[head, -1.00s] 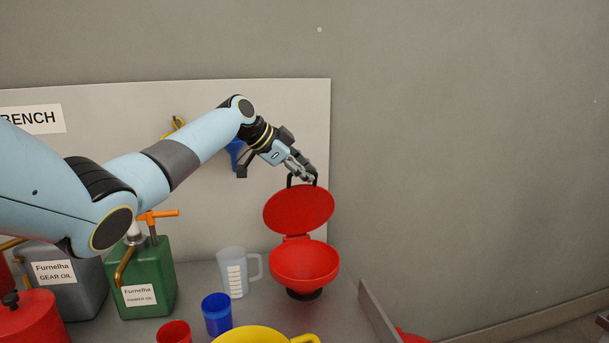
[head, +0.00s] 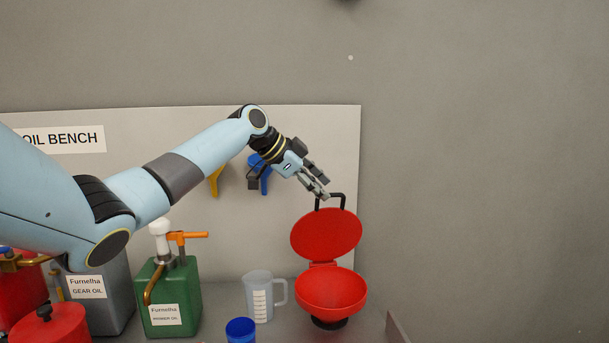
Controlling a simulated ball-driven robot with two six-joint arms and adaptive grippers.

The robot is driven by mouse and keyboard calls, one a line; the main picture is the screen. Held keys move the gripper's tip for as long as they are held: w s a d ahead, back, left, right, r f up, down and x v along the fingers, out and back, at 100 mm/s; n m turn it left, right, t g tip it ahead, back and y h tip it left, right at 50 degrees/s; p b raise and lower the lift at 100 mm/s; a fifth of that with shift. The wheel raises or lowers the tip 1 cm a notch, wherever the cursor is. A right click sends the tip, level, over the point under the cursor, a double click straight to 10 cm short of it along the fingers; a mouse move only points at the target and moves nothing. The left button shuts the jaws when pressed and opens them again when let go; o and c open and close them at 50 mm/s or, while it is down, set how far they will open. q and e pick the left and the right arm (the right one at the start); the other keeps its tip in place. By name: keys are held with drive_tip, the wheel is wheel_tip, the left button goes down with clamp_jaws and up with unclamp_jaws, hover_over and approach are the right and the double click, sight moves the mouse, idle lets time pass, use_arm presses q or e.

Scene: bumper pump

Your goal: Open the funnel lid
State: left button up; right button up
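The red funnel (head: 331,293) stands on the bench at the right, with its bowl facing up. Its round red lid (head: 326,235) is raised upright behind the bowl, hinged at the bowl's back edge. A black handle (head: 342,201) sticks up from the top of the lid. My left gripper (head: 324,193) is at the upper left of the lid, with its fingertips close to the handle's left side. Its fingers look spread apart; whether they touch the handle I cannot tell. My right gripper is not in view.
A clear measuring jug (head: 259,297) and a blue cup (head: 240,330) stand left of the funnel. A green can (head: 171,299) with an orange-handled pump and a grey can (head: 98,295) are further left. The wall right of the panel is bare.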

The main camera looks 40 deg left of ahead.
use_arm(q)
drive_tip(key=v, duration=0.6)
drive_tip(key=shift+s+r, duration=0.25)
